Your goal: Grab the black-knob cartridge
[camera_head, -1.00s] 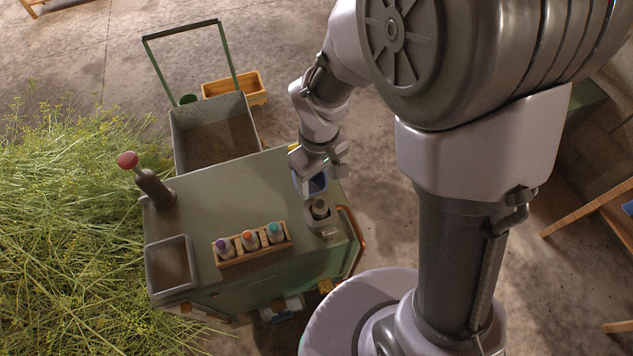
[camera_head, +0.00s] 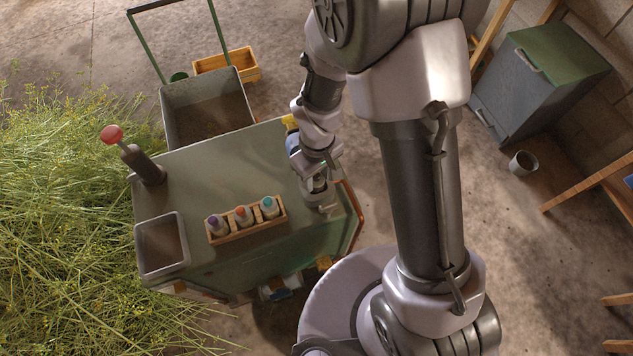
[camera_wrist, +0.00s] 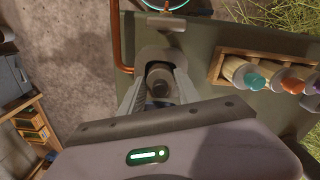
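The black-knob cartridge (camera_wrist: 158,84) sits in a pale round holder (camera_wrist: 150,54) at the right end of the green cart top (camera_head: 215,165). In the wrist view its dark knob lies between the two fingers of my gripper (camera_wrist: 160,88). The fingers are open, one on each side, and a narrow gap seems to show beside the knob. In the head view my gripper (camera_head: 318,187) is low over the holder and hides most of the cartridge. I cannot tell how deep the fingers reach.
A wooden rack (camera_head: 246,231) holds purple-, orange- and teal-topped cartridges, left of my gripper. A blue bottle with a yellow top (camera_head: 291,125) stands behind it. A copper pipe (camera_wrist: 117,40) runs along the cart's edge. A grey tray (camera_head: 142,250) and a red-knobbed lever (camera_head: 112,135) are farther left.

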